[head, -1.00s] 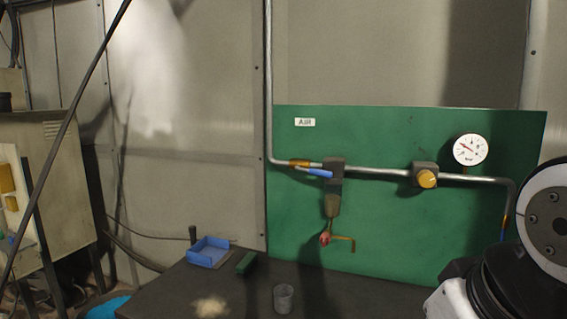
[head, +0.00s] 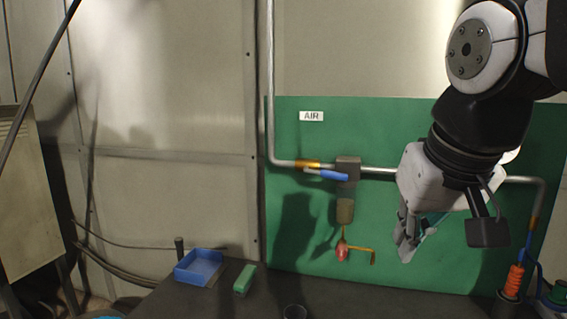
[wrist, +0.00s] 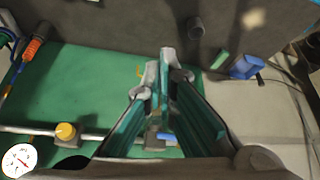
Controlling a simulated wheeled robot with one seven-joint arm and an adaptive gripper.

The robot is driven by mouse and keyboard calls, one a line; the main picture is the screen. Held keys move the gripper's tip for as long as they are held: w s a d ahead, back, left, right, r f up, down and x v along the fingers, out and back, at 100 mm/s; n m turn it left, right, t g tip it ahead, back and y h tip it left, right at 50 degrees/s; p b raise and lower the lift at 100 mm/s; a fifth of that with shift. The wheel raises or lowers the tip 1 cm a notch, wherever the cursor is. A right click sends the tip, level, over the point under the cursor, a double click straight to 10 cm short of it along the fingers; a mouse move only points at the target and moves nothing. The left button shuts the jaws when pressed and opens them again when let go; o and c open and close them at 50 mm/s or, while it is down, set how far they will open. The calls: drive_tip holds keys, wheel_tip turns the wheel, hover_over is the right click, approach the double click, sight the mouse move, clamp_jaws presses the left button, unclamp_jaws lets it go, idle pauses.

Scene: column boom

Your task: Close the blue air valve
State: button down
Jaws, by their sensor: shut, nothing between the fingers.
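The blue air valve handle (head: 328,175) shows in the head view on the metal pipe under the AIR label, at the left of the green panel (head: 300,225). The handle points left, nearly along the pipe and tilted slightly. It joins the grey valve body (head: 348,168). My gripper (head: 405,248) is shut and empty, in front of the panel, to the right of the handle and lower than it. In the wrist view my gripper's fingertips (wrist: 160,60) are together, and the fingers partly hide the valve area.
A red-tipped fitting with an orange lever (head: 343,252) hangs below the valve. A yellow knob (wrist: 66,131) and gauge (wrist: 19,160) sit on the pipe.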

drive_tip(key=w+a+r+m, duration=0.1)
drive_tip(key=w+r, duration=0.4)
drive_tip(key=w, duration=0.3)
drive_tip(key=w+r, duration=0.4)
drive_tip(key=w, duration=0.4)
drive_tip(key=m+b, duration=0.1)
drive_tip(key=m, duration=0.1)
approach(335, 173)
drive_tip(key=x, duration=0.7)
drive_tip(key=shift+w+a+p, duration=0.1)
drive_tip(key=shift+p, duration=0.3)
drive_tip(key=shift+f, duration=0.1)
drive_tip(key=shift+f+y, duration=0.15)
drive_tip(key=shift+y, duration=0.15)
